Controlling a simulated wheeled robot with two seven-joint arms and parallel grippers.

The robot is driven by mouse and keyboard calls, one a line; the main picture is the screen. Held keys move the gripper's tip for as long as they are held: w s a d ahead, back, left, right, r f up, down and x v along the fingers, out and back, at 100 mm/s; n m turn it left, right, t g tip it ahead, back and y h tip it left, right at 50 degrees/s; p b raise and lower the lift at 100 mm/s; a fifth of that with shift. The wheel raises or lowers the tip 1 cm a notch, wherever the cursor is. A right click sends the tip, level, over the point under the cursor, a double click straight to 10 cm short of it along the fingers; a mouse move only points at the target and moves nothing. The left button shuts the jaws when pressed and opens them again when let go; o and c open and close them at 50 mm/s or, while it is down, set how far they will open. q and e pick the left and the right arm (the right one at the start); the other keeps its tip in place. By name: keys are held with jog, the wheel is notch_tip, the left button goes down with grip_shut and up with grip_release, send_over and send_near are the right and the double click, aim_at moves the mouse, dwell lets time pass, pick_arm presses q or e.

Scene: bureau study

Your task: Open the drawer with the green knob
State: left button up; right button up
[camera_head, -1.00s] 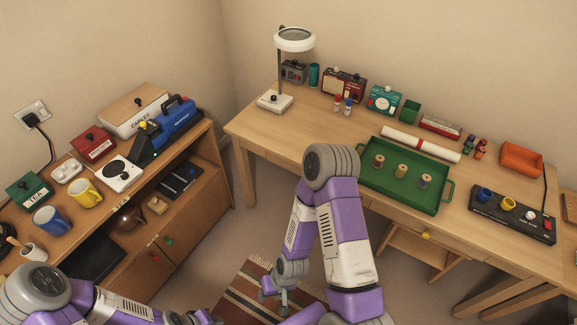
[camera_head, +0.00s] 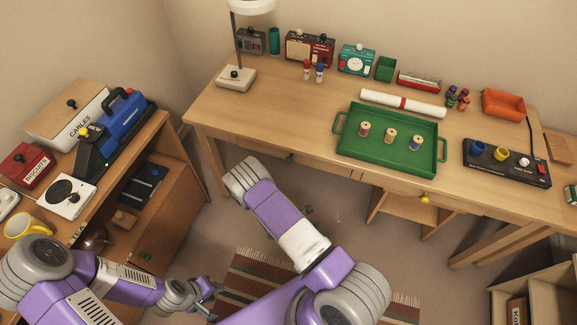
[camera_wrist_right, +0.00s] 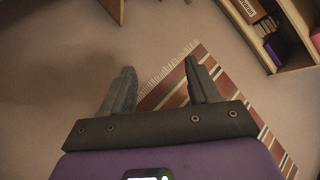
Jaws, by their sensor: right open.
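The drawer with the green knob (camera_head: 290,158) is in the front of the wooden desk, left of the green tray; it looks closed. My right arm reaches up below it in the head view, with the elbow short of the desk front. My right gripper is largely hidden behind that arm there. In the right wrist view my right gripper (camera_wrist_right: 158,76) is open and empty, above the floor and the striped rug. My left gripper (camera_head: 210,298) is low beside the left cabinet, away from the desk, and its fingers look spread and empty.
A yellow knob (camera_head: 424,198) is on the desk front further right. A green tray (camera_head: 345,151) with spools and a lamp (camera_head: 236,78) stand on the desk. The left cabinet has another green knob (camera_head: 146,256). An open shelf unit (camera_head: 545,290) stands at the lower right.

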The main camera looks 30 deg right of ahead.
jog(key=w+d+n+t+h+b, duration=0.1)
jog(key=w+d+n+t+h, duration=0.3)
jog(key=w, duration=0.4)
jog(key=n+t+b, duration=0.2)
jog(key=n+t, duration=0.8)
jog(key=t, duration=0.1)
send_near(288, 162)
jog(key=x, duration=0.4)
jog(key=shift+w+a, duration=0.15)
jog(key=b+x, duration=0.1)
jog(key=x, duration=0.5)
jog(key=shift+w+d, duration=0.2)
jog(key=shift+d, duration=0.25)
pick_arm(q)
notch_tip(288, 162, down, 5)
jog(key=shift+f, duration=0.2)
pick_arm(e)
jog(key=shift+c, duration=0.2)
grip_shut()
